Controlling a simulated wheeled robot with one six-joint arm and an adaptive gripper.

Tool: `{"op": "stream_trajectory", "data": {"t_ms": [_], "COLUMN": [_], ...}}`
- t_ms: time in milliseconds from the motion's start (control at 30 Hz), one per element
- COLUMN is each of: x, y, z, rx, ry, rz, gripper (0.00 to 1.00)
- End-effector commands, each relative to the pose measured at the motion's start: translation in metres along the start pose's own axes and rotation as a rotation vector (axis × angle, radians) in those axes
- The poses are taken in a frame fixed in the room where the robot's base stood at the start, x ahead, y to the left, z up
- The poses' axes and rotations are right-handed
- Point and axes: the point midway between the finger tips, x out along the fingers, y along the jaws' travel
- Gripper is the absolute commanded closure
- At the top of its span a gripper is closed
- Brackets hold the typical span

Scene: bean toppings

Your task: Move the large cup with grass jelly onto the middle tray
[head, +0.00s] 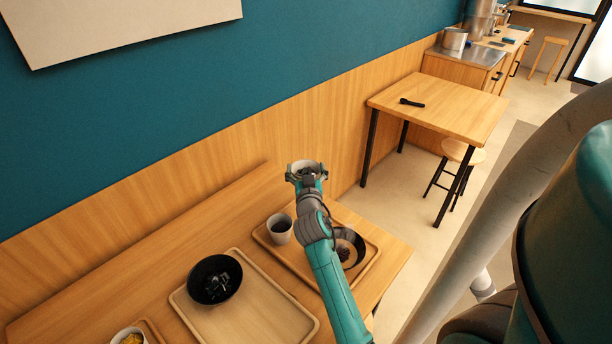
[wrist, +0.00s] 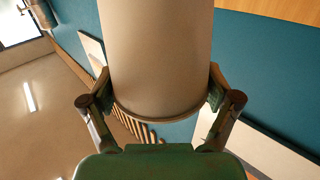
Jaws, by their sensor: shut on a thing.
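My gripper (head: 307,179) is shut on a pale cup (head: 304,166) and holds it in the air above the back edge of the right tray. In the wrist view the cup (wrist: 158,50) fills the middle, with a finger on each side of my gripper (wrist: 159,88). Its contents are hardly visible; the inside looks dark in the head view. The middle tray (head: 268,318) is light wood, lies flat on the table and carries a black bowl (head: 215,280) with shiny dark cubes at its back left. The rest of that tray is bare.
The right tray (head: 375,256) holds another pale cup (head: 279,229) with dark contents and a dark bowl (head: 349,247), partly behind my arm. A bowl with yellow food (head: 130,338) is at the lower left. The wall runs along the table's back.

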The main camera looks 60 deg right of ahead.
Motion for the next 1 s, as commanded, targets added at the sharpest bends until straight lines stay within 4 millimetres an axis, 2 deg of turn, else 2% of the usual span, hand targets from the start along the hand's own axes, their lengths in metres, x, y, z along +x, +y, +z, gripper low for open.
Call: {"op": "stream_trajectory", "data": {"t_ms": [300,600,1000], "x": [0.0,0.0,0.0], "y": [0.0,0.0,0.0], "z": [-0.004,-0.035,-0.036], "rx": [0.0,0.0,0.0], "ry": [0.003,0.003,0.002], "rz": [0.0,0.001,0.0], "gripper": [0.81,0.81,0.81]}}
